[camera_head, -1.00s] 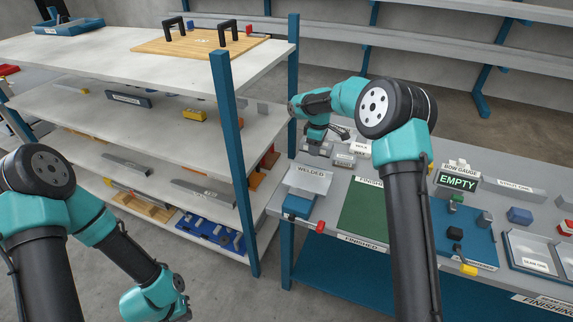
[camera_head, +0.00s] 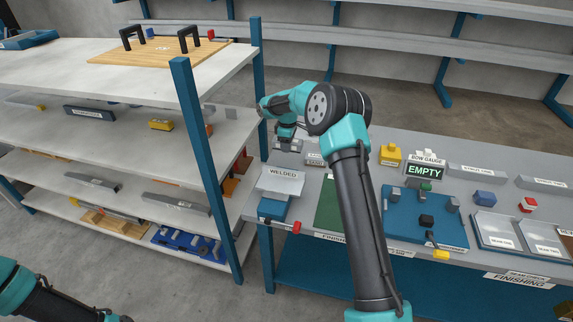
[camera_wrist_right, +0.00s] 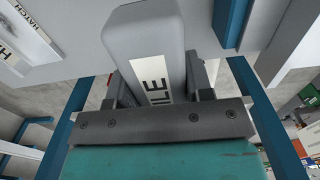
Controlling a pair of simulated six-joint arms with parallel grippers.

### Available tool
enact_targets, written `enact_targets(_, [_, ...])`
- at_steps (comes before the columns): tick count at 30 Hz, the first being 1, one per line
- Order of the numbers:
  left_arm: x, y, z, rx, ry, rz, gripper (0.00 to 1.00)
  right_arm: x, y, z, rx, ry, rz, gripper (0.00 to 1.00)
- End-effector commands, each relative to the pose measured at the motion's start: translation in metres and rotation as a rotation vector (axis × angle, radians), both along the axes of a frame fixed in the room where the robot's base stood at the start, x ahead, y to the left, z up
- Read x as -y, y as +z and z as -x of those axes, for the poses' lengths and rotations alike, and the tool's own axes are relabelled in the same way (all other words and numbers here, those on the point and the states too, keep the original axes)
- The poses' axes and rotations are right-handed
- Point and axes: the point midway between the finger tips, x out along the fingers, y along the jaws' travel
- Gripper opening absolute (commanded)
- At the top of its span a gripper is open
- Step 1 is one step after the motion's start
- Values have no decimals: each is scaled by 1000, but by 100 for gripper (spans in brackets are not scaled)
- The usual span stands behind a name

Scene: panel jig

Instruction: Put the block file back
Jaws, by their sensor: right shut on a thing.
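The block file (camera_wrist_right: 152,50) is a grey block with rounded edges and a white label of which "ILE" shows in the right wrist view. My right gripper (camera_wrist_right: 160,88) is shut on it, one finger on each side. In the head view my right gripper (camera_head: 289,138) is at the far left part of the bench, behind the "WELDED" sign. The file is small there, and I cannot tell whether it touches the bench. My left arm shows only at the lower left corner; its gripper is out of view.
The "WELDED" sign (camera_head: 281,181) stands near the bench's left end. A blue shelf post (camera_head: 206,170) rises left of the bench. A yellow block (camera_head: 391,154), the bow gauge display reading "EMPTY" (camera_head: 425,172) and a blue fixture (camera_head: 398,225) lie to the right.

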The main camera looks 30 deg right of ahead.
Motion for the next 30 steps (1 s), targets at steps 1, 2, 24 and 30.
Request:
enact_targets(1, [0,0,0,0,0,0,0,0,-8,0,-3,0,0,21])
enact_targets(2, [0,0,0,0,0,0,0,0,-13,0,-1,0,0,21])
enact_targets(24, [0,0,0,0,0,0,0,0,-64,0,-2,0,-1,21])
enact_targets(30, [0,0,0,0,0,0,0,0,-87,0,-1,0,1,21])
